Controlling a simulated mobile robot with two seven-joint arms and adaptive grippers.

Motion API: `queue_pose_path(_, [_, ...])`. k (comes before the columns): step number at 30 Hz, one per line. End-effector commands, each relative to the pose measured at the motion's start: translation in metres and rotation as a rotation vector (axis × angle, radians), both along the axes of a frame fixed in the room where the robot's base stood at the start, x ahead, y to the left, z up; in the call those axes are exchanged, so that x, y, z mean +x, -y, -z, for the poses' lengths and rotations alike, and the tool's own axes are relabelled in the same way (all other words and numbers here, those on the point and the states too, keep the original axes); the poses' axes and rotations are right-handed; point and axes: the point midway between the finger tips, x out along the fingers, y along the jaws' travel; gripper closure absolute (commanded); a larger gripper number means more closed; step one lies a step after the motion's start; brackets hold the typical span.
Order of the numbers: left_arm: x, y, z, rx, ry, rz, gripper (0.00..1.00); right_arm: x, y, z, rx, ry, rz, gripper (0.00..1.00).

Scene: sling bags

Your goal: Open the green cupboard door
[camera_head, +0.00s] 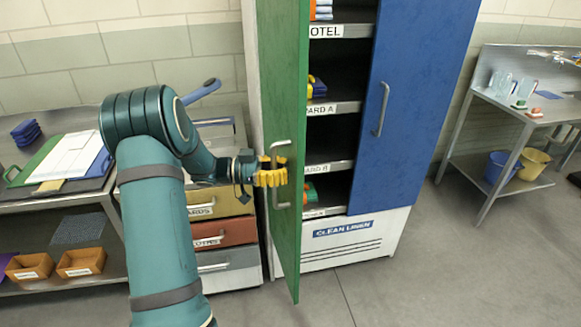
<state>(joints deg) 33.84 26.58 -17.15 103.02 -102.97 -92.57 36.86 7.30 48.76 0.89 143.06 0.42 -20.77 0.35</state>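The green cupboard door (284,90) stands ajar, swung out toward me on the left side of the cupboard. Its metal handle (281,193) is an upright bar on the door's face. My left gripper (278,173), with yellow fingers, is at the handle, and its fingers appear to be around the bar. How tightly they close is too small to tell. The blue door (410,95) on the right is shut, with its own metal handle (381,109). Shelves with labels and a few folded items show between the doors. My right gripper is not in view.
A drawer unit (222,232) stands left of the cupboard, behind my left arm. A bench (30,204) with a tray and orange bins is at the left. A metal table (500,97) with buckets below stands at the right. The floor in front is clear.

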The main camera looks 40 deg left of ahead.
Motion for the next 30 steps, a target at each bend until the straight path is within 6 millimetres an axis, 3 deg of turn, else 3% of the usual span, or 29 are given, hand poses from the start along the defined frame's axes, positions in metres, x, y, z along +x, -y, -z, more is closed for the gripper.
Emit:
queue_pose_path(1, [0.002,0.001,0.000,0.000,0.001,-0.001,0.65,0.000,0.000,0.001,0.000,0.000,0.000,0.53])
queue_pose_path(2, [0.002,0.001,0.000,0.000,0.002,-0.001,0.55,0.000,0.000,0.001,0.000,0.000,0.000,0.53])
queue_pose_path(16, [-0.003,-0.006,0.001,0.001,0.001,-0.004,0.54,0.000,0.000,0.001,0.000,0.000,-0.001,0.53])
queue_pose_path(30, [-0.055,-0.075,0.001,0.000,0.000,-0.003,0.54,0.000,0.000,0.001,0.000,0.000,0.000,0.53])
